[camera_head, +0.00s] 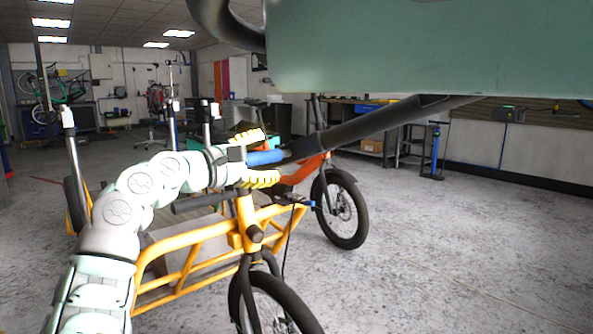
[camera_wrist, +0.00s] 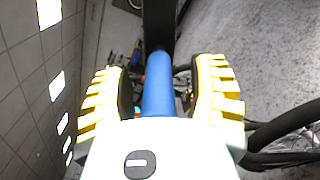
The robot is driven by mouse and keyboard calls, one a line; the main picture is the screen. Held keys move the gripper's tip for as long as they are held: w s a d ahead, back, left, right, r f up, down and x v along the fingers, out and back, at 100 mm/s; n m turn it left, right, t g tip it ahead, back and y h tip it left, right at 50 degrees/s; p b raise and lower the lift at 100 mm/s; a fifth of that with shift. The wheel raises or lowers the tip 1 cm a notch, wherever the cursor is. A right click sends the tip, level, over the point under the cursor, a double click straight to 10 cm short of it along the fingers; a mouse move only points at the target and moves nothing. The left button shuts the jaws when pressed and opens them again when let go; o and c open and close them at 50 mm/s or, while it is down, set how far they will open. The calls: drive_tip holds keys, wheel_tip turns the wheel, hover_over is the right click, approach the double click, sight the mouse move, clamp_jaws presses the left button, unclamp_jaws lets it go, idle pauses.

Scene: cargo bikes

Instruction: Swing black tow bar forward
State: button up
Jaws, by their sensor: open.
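The black tow bar (camera_head: 385,123) runs from the upper right down to its blue end grip (camera_head: 265,157) in the head view. In the wrist view the black bar (camera_wrist: 158,25) is at the top, and the blue grip (camera_wrist: 158,85) runs down the middle. My gripper (camera_head: 268,158) has yellow ribbed fingers, one above and one below the blue grip in the head view. In the wrist view my gripper (camera_wrist: 160,88) is open, with a finger on each side of the grip and visible gaps between. The bar's far end is hidden behind a pale green panel.
The pale green panel (camera_head: 430,50) hangs across the upper right, close to the camera. A yellow cargo bike (camera_head: 180,240) stands below my gripper. An orange bike (camera_head: 305,170) is behind it. Benches (camera_head: 400,140) line the back; the right floor (camera_head: 460,260) is clear.

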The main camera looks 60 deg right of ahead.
drive_tip(key=v, duration=1.1)
drive_tip(key=shift+a, duration=0.35)
